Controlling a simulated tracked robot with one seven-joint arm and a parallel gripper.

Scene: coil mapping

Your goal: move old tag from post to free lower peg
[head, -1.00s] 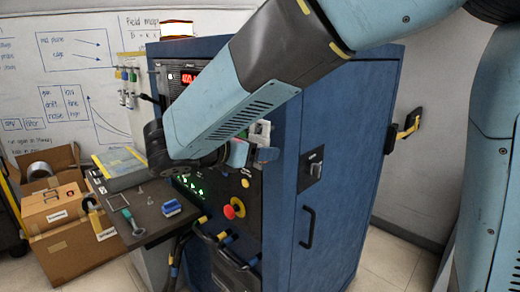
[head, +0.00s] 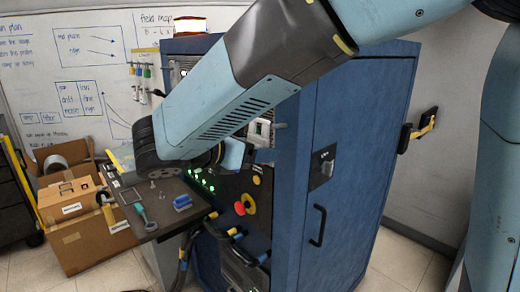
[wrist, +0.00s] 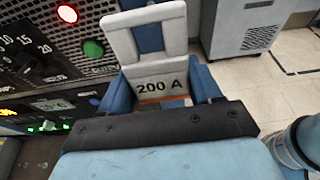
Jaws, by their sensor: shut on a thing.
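The tag (wrist: 160,88), a pale plate marked "200 A" with an orange strip below, sits between the blue fingers of my gripper (wrist: 162,78) in the wrist view. My gripper is shut on it. A pale grey piece with a blue middle (wrist: 148,38) rises just beyond the tag. In the head view my gripper (head: 236,155) is beside the front of the blue cabinet, partly hidden by my arm. I cannot make out the tag there, nor tell whether it still touches a post. The free lower peg is not clearly identifiable.
The blue cabinet (head: 345,130) has a red stop button (head: 240,208) and cables below. A dark shelf (head: 160,222) holds a blue block (head: 182,202) and a teal tool (head: 141,214). Cardboard boxes (head: 75,215) stand left. Coloured items hang near the whiteboard (head: 60,95).

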